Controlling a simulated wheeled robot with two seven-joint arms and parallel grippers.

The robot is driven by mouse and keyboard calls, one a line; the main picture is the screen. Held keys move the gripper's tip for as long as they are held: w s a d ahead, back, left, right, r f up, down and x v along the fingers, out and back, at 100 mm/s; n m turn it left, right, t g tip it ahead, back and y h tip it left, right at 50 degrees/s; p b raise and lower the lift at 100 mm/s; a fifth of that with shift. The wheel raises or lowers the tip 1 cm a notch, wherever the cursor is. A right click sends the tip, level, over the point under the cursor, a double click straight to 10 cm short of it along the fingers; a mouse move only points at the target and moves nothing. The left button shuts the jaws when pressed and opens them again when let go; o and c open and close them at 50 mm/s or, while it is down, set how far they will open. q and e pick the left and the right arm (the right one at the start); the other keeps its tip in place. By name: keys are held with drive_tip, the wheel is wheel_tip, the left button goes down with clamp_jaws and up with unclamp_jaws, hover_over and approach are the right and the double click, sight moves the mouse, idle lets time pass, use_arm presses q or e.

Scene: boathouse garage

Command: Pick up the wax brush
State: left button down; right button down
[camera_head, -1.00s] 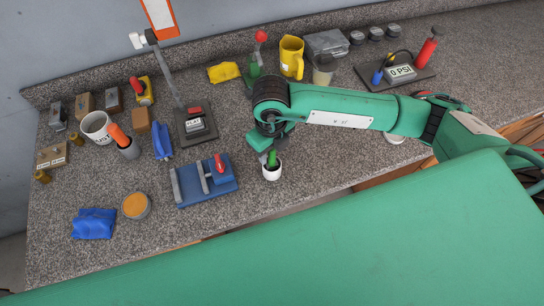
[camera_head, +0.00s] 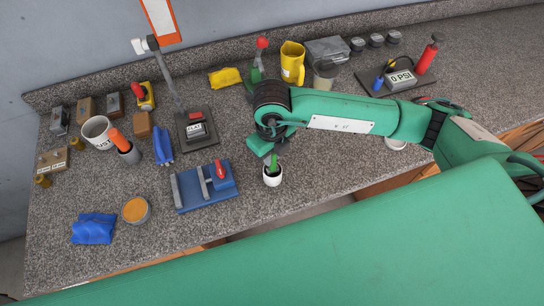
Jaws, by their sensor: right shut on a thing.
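The wax brush (camera_head: 274,162) appears to be the green-handled piece standing in a small white cup (camera_head: 272,180) near the front edge of the counter. Its lower end is hidden inside the cup. My right gripper (camera_head: 269,154) reaches down from above, just over the cup, and is shut on the green handle. The fingers are small and partly hidden by my own wrist. My left gripper is not in view.
A blue vise-like fixture (camera_head: 190,192) stands close left of the cup. An orange-topped tin (camera_head: 135,210) and blue cloth (camera_head: 93,228) lie further left.

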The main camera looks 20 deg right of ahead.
wheel_tip(320, 180, up, 19)
drive_tip(key=b, duration=0.4)
idle(0.6)
